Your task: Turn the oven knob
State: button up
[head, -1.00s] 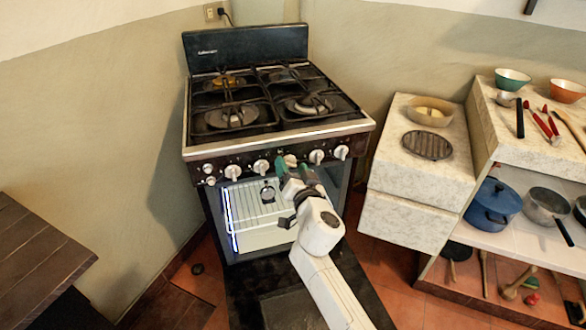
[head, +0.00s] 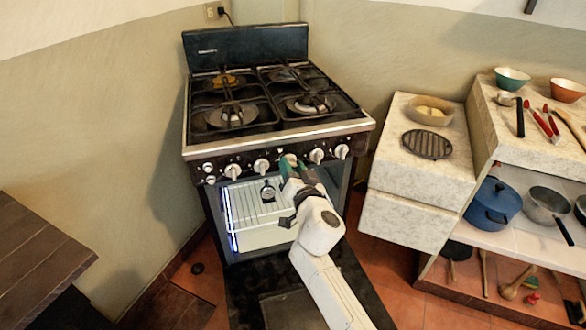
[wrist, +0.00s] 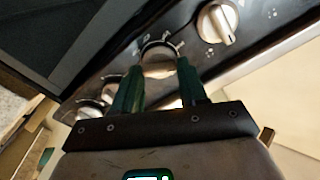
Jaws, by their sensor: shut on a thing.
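The black stove (head: 275,128) has a front panel with a row of white knobs. My gripper (head: 289,163) is at this panel, with its green fingers on either side of one knob near the middle. In the wrist view my gripper (wrist: 160,72) is shut on that oven knob (wrist: 158,57), which shows between the fingertips. The fingers partly cover the knob in the head view, so its exact angle is hard to tell.
Neighbouring knobs (head: 316,156) and (head: 261,167) are close on both sides. The oven door (head: 260,290) hangs open below my arm, with a lit rack inside. A counter (head: 420,180) and shelves with pots stand at right; a dark wooden table (head: 40,255) is at left.

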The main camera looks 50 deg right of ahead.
jog(key=shift+a+f+n, duration=0.15)
jog(key=shift+n, duration=7.2)
jog(key=shift+a+f+n, duration=0.1)
jog(key=shift+n, duration=7.25)
jog(key=o, duration=1.1)
jog(key=shift+c, duration=0.2)
